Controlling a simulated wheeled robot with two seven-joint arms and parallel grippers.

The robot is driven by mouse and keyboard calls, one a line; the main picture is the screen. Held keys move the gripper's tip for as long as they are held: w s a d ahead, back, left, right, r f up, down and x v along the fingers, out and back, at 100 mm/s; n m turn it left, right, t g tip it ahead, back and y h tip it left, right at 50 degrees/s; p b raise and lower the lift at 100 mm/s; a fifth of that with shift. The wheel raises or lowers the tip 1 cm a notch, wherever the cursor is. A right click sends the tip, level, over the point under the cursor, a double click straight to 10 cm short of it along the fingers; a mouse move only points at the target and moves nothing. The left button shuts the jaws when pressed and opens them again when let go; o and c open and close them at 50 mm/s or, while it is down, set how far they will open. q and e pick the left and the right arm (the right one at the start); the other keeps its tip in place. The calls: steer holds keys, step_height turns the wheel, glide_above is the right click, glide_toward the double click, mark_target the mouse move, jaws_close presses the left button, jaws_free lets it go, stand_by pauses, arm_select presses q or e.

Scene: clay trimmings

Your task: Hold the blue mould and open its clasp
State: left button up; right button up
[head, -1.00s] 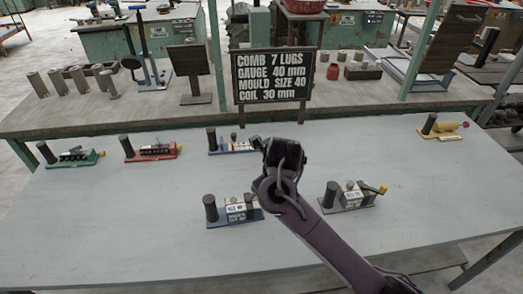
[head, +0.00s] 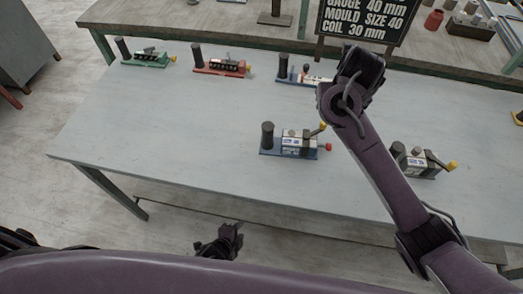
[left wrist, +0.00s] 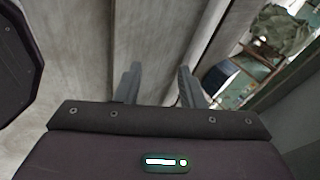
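The blue mould (head: 292,143) stands on the near part of the table in the head view. It has a blue base, a dark upright post at left, a pale labelled block, a raised yellow-tipped lever and a red knob at right. My right gripper (head: 362,62) is beyond and right of it in the picture, apart from it; its fingers are hidden by its own wrist. My left gripper (head: 228,238) is low in front of the table's near edge, away from the mould. The left wrist view shows its two fingers (left wrist: 155,85) apart with nothing between them.
Green (head: 146,59), red (head: 222,68) and blue-based (head: 298,76) devices line the table's back. A sign (head: 365,22) stands behind. The table's left front (head: 170,140) is clear.

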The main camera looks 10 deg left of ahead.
arm_select(q)
steer(key=d+r+m+t+h, duration=0.2)
steer(key=d+r+m+h, duration=0.4)
steer(key=d+r+m, duration=0.75)
steer(key=s+d+r+m+h, duration=0.3)
steer(key=s+d+r+m, duration=0.15)
steer(key=s+r, duration=0.35)
steer(key=s+d+r+m+h, duration=0.4)
steer(key=s+r+m, duration=0.1)
steer(key=r, duration=0.4)
steer(key=n+t+y, duration=0.3)
steer(key=t+y, duration=0.4)
steer(key=y, duration=0.6)
glide_toward(265, 141)
steer(key=w, duration=0.3)
steer(key=w+d, duration=0.1)
steer(key=w, duration=0.2)
steer(key=shift+d+f, duration=0.15)
steer(key=shift+w, duration=0.3)
steer(key=shift+w+d, duration=0.2)
steer(key=shift+w, duration=0.95)
steer(key=shift+w+d, duration=0.2)
steer(key=shift+w, duration=0.9)
steer(key=shift+w+d, duration=0.2)
steer(key=shift+w, duration=0.95)
